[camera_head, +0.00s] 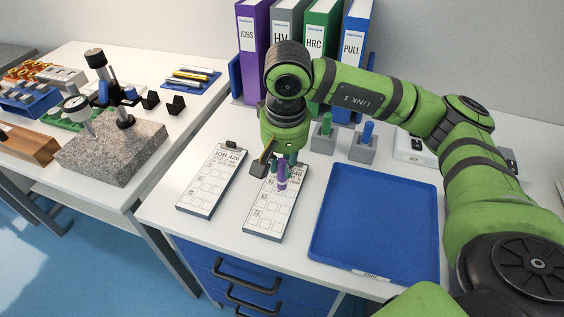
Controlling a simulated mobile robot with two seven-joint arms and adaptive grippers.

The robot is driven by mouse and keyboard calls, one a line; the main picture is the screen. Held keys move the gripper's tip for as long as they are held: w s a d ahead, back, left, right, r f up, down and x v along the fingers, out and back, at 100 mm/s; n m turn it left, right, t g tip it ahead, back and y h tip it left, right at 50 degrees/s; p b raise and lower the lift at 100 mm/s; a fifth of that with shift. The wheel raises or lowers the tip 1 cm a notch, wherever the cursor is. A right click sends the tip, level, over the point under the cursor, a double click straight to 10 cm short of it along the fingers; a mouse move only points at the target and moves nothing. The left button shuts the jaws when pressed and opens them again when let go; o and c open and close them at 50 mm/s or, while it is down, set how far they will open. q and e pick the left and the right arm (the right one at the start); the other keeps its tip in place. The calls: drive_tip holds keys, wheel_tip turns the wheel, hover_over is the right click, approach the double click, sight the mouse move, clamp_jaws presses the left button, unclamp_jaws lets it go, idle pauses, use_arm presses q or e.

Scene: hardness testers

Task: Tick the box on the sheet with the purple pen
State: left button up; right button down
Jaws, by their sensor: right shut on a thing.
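My right gripper (276,166) points down over the right-hand sheet (262,222) and is shut on the purple pen (282,180). The pen is roughly upright, with its lower end over the upper middle of that sheet; I cannot tell whether it touches the paper. The sheet has printed rows of boxes on a clipboard, and the gripper and pen hide part of its top. A second sheet (207,183), headed JOB 426, lies to its left. Any tick mark is too small to tell. My left gripper is not in view.
An empty blue tray (375,220) lies right of the sheets. A green pen (326,124) and a blue pen (368,131) stand in grey holders behind it. Binders (322,45) stand at the back. A granite block (112,150) with a gauge stand is on the left table.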

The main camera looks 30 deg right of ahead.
drive_tip(key=shift+r, duration=0.1)
drive_tip(key=shift+r+p, duration=1.5)
drive_tip(key=shift+r, duration=1.45)
drive_tip(key=shift+d, duration=0.15)
